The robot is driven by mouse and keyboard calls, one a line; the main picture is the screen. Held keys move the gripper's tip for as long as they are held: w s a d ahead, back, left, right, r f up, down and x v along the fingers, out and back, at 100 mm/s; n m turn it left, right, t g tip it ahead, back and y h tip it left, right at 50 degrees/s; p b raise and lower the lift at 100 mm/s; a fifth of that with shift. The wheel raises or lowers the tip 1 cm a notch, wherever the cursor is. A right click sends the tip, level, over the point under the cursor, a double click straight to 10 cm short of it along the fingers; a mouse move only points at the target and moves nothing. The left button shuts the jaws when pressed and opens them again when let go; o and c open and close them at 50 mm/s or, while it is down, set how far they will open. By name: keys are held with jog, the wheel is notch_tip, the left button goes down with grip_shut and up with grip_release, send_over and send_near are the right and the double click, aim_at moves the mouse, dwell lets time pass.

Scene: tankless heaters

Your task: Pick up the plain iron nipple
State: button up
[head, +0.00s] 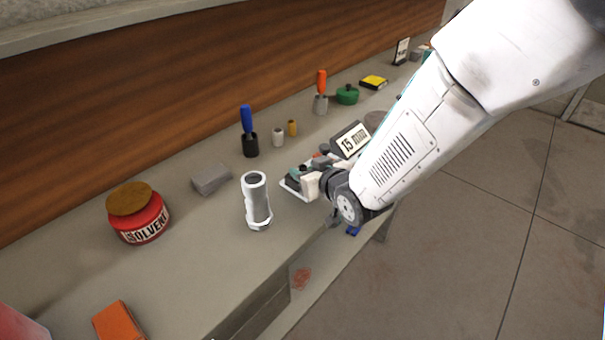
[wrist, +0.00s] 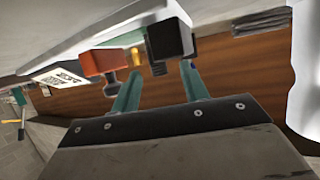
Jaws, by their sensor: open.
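Small fittings stand on the grey shelf: a pale grey cylinder (head: 278,137) and a brass-coloured one (head: 292,128). The pale grey one may be the plain iron nipple, but I cannot tell for sure. My gripper (wrist: 161,68) is open in the wrist view, with two teal fingers apart and nothing visibly held. A dark block-like thing (wrist: 170,40) and a small yellow piece (wrist: 158,69) show beyond the fingertips.
A large grey-white cylinder (head: 257,203) stands left of my gripper. Blue-handled (head: 248,120) and orange-handled (head: 321,82) tools stand behind. A grey block (head: 211,179), red solvent jar (head: 138,215) and wooden back wall (head: 130,130) are left.

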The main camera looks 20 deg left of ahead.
grip_shut()
